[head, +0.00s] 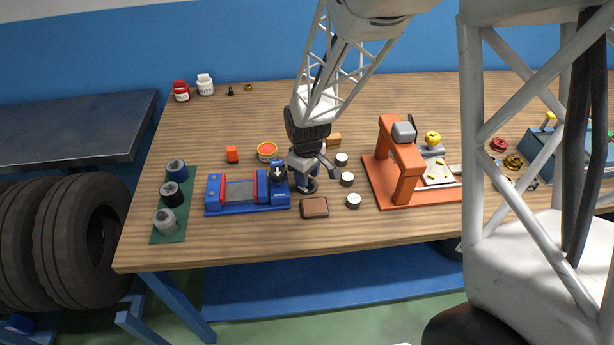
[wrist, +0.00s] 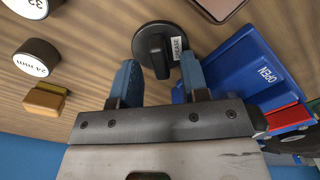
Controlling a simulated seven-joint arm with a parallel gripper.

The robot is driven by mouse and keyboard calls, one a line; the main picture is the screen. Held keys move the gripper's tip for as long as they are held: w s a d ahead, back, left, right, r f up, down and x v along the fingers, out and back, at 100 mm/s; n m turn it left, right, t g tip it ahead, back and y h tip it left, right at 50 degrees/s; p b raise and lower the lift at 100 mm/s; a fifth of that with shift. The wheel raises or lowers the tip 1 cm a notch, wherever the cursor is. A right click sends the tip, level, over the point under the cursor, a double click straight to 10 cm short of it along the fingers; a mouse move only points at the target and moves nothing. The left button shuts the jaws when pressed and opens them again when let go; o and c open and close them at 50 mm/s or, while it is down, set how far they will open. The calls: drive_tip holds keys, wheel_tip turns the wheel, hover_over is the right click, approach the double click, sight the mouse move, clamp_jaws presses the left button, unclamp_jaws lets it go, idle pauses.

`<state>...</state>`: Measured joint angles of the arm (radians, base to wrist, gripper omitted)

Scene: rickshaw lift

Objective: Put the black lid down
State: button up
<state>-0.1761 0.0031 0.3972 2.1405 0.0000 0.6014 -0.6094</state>
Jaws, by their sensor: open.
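The black lid (wrist: 152,58) is a round disc with a raised bar-shaped grip and a white label reading GREASE. It appears to lie flat on the wooden table, beside the blue device with red jaws (head: 240,190). In the head view the lid (head: 307,188) shows as a dark disc below my gripper (head: 312,170). In the wrist view my gripper (wrist: 160,75) is open, its two blue fingertips apart on either side of the lid's near edge. I cannot tell whether either finger touches it.
A brown pad (head: 314,207) lies just in front of the lid. Several white-topped cylinders (head: 347,179) stand to its right, then an orange frame (head: 402,165). A yellow-brown block (wrist: 45,98) is left of my gripper. Jars on a green mat (head: 172,230) are far left.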

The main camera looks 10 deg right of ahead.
wheel_tip(320, 180, up, 11)
drive_tip(key=shift+r, duration=0.15)
idle(0.4)
idle(0.5)
drive_tip(key=s+d+r+m+t, duration=0.1)
drive_tip(key=s+d+r+m, duration=0.2)
drive_tip(key=s, duration=0.6)
drive_tip(key=s+d+r+m, duration=0.3)
drive_tip(key=s+r, duration=0.3)
drive_tip(key=s, duration=0.2)
drive_tip(key=s+d+r+m+t, duration=0.1)
drive_tip(key=s+d+r+m, duration=0.2)
drive_tip(key=s, duration=0.6)
drive_tip(key=shift+s+d+r+t, duration=0.3)
drive_tip(key=shift+s+d+r, duration=0.05)
drive_tip(key=shift+d+r, duration=0.4)
